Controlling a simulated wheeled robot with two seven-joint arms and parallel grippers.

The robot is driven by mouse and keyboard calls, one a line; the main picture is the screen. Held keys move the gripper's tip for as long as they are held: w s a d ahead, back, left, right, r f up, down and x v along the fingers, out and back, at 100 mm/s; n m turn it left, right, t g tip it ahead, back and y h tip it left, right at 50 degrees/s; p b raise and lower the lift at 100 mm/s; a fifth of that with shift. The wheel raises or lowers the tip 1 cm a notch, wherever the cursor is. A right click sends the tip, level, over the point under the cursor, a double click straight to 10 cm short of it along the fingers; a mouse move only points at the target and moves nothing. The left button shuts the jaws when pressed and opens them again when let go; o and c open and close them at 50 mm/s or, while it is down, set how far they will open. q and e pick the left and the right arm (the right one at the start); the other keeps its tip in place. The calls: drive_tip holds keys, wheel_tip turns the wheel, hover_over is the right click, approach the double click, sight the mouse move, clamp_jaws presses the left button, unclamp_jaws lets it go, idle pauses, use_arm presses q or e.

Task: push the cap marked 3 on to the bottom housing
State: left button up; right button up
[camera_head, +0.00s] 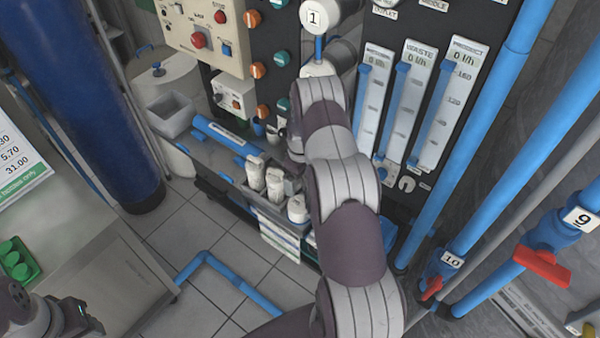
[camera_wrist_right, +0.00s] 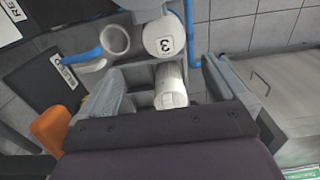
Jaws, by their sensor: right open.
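The round white cap marked 3 (camera_wrist_right: 163,40) shows at the top of the right wrist view, beyond my right gripper (camera_wrist_right: 166,74). That gripper is open, with one finger on each side of the picture. A white cylinder (camera_wrist_right: 171,92) shows between the fingers, beyond them; I cannot tell whether it is the bottom housing or whether anything touches it. A white open ring (camera_wrist_right: 115,39) is left of the cap. In the head view my right arm reaches up to the rack and hides most of its gripper and the cap. My left gripper (camera_head: 75,318) shows partly at the lower left; its jaws are unclear.
A white cap marked 1 (camera_head: 314,18) is at the top of the rack. Flow meters (camera_head: 408,100) stand right of my right arm. White bottles (camera_head: 274,184) and a blue tube (camera_head: 220,134) are on the shelf at left. Blue pipes (camera_head: 480,160) run along the right.

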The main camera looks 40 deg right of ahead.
sight(299, 204)
drive_tip(key=f+b, duration=0.1)
drive_tip(key=f, duration=0.1)
drive_tip(key=f+b, duration=0.1)
drive_tip(key=f, duration=0.1)
drive_tip(key=f+b, duration=0.1)
drive_tip(key=f, duration=0.1)
drive_tip(key=shift+w+a+b, duration=0.1)
drive_tip(key=shift+a+b, duration=0.2)
wheel_tip(299, 204, down, 6)
drive_tip(key=b, duration=0.5)
drive_tip(key=shift+a, duration=0.1)
drive_tip(key=shift+f, duration=0.3)
use_arm(q)
wheel_tip(299, 204, down, 10)
drive_tip(key=shift+s+a+r+b, duration=0.2)
drive_tip(key=shift+s+a+b, duration=0.05)
drive_tip(key=shift+a+b, duration=0.1)
use_arm(e)
drive_tip(key=shift+s+f, duration=0.1)
drive_tip(key=shift+s, duration=0.1)
drive_tip(key=c, duration=0.9)
use_arm(q)
drive_tip(key=shift+r+p, duration=2.9)
drive_tip(key=shift+p, duration=0.05)
use_arm(e)
drive_tip(key=shift+r, duration=4.55)
